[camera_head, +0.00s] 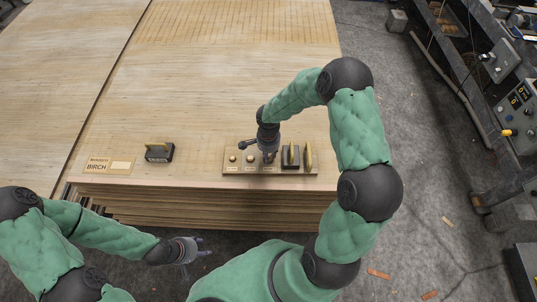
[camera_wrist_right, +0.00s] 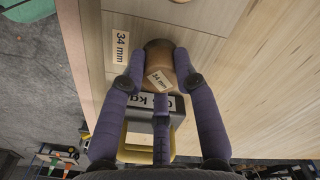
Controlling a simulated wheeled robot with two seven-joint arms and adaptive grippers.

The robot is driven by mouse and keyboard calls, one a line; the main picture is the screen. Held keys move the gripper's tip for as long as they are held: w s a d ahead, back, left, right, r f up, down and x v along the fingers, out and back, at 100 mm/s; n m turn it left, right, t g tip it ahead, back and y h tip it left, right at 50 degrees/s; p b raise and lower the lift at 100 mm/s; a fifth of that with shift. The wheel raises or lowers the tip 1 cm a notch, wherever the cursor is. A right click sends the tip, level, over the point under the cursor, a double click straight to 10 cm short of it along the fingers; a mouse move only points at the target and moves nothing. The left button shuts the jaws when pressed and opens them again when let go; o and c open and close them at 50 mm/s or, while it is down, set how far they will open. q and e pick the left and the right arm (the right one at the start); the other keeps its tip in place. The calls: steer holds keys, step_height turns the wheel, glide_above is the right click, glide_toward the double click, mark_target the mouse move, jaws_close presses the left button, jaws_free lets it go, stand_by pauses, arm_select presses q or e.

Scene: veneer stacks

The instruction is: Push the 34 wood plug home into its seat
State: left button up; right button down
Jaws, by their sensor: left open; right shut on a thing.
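The 34 wood plug (camera_wrist_right: 158,58) is a brown round piece with a "34 mm" label, seen in the right wrist view. My right gripper (camera_wrist_right: 157,84) is shut on it, with fingers on both sides and one below. The plug is at the pale wooden board (camera_wrist_right: 198,42), beside a printed "34 mm" label (camera_wrist_right: 120,46). Its seat is hidden beneath it, and I cannot tell how deep it sits. In the head view my right gripper (camera_head: 269,156) points down over the board (camera_head: 240,171) and hides the plug. My left gripper (camera_head: 190,250) is open and empty, in front of the stack.
Another weight (camera_head: 158,153) and a birch label (camera_head: 97,165) lie further left.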

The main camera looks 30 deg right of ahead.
steer(key=shift+b, duration=0.3)
stand_by(0.6)
steer(key=shift+f+b, duration=0.6)
steer(key=shift+r, duration=0.15)
steer(key=shift+r, duration=0.45)
stand_by(0.6)
steer(key=shift+n, duration=0.3)
steer(key=shift+f+b, duration=0.45)
steer(key=shift+f, duration=0.15)
steer(key=shift+r, duration=0.25)
